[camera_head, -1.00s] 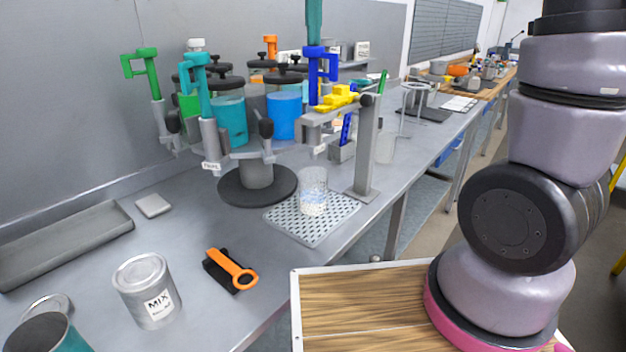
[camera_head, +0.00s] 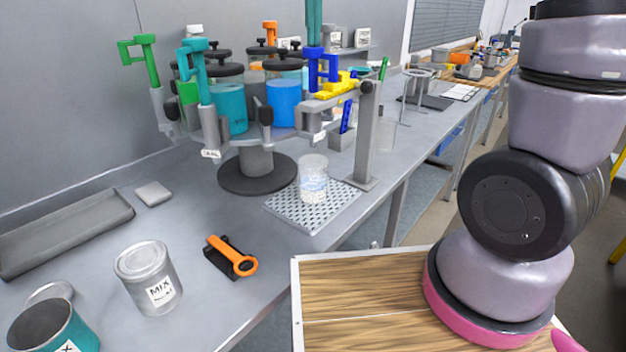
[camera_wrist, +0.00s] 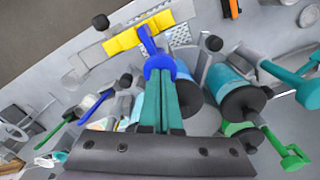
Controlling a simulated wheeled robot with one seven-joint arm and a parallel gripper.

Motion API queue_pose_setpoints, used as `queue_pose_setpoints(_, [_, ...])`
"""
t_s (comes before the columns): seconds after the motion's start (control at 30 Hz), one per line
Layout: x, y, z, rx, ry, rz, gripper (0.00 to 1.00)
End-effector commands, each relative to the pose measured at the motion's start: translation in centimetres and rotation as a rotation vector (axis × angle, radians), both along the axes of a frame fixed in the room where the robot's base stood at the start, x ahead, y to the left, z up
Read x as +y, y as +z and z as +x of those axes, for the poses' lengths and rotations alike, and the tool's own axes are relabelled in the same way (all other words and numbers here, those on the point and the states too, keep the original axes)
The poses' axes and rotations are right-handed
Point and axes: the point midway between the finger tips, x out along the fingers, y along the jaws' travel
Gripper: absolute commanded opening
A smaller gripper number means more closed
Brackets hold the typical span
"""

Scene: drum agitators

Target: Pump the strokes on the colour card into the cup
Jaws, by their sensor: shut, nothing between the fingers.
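The clear cup (camera_head: 312,182) stands upright on the perforated drip tray (camera_head: 337,197). The blue pump handle (camera_head: 322,70) stands above the cup side of the carousel, beside a yellow piece (camera_head: 338,84). My gripper's teal fingers (camera_head: 314,42) are shut and empty, pointing down onto the top of the blue handle. In the wrist view the fingers (camera_wrist: 160,78) meet the handle's round blue top (camera_wrist: 160,64). I cannot pick out the colour card.
A teal pump (camera_head: 197,75), a green pump (camera_head: 143,58) and several lidded drums crowd the carousel (camera_head: 258,172). A grey post (camera_head: 366,135) stands right of the cup. A MIX can (camera_head: 148,278), an orange-handled tool (camera_head: 232,257) and a grey trough (camera_head: 65,230) lie in front.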

Motion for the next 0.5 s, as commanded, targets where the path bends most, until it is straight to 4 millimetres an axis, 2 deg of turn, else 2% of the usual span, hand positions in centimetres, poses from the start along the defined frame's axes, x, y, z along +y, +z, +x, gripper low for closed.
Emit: queue_pose_setpoints(0.5, [0.0,3.3,0.0,0.0,0.0,0.001,0.0])
